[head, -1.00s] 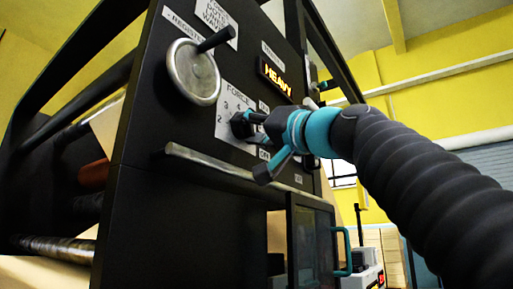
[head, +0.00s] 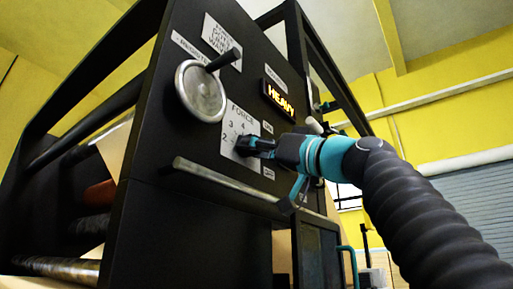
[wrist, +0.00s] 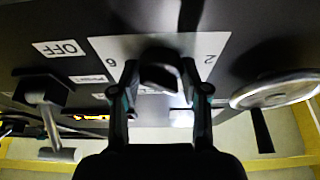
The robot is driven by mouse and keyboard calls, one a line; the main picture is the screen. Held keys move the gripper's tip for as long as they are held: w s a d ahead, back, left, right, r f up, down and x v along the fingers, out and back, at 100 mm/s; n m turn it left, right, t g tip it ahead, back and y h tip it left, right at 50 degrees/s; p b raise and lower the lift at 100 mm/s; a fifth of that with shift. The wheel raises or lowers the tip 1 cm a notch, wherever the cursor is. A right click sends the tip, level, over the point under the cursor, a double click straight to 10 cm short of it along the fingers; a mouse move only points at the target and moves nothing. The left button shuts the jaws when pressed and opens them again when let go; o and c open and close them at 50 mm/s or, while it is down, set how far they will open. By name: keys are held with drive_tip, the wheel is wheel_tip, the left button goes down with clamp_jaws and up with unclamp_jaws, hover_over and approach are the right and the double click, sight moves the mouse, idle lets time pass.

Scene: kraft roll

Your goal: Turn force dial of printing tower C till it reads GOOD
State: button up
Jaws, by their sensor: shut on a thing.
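The force dial is a dark knob (wrist: 160,70) on a white numbered plate (head: 236,122) on the black machine panel. My gripper (head: 262,147) reaches it from the right in the head view. In the wrist view my gripper (wrist: 160,88) has a finger on each side of the knob and is shut on it. The lit display (head: 280,101) above the dial reads HEAVY in orange. The dial's pointer and part of the plate's scale are hidden by my gripper.
A round metal handwheel (head: 201,91) with a dark handle sits up and left of the dial. A metal bar (head: 222,184) runs across the panel below it. In the wrist view, a lever (wrist: 48,118) sticks out beside an OFF label (wrist: 60,48).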

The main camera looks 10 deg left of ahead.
drive_tip(key=o, duration=1.1)
drive_tip(key=shift+o, duration=0.2)
drive_tip(key=shift+d, duration=0.1)
drive_tip(key=v, duration=1.1)
drive_tip(key=shift+s+d+f, duration=0.25)
drive_tip(key=shift+s+d, duration=0.05)
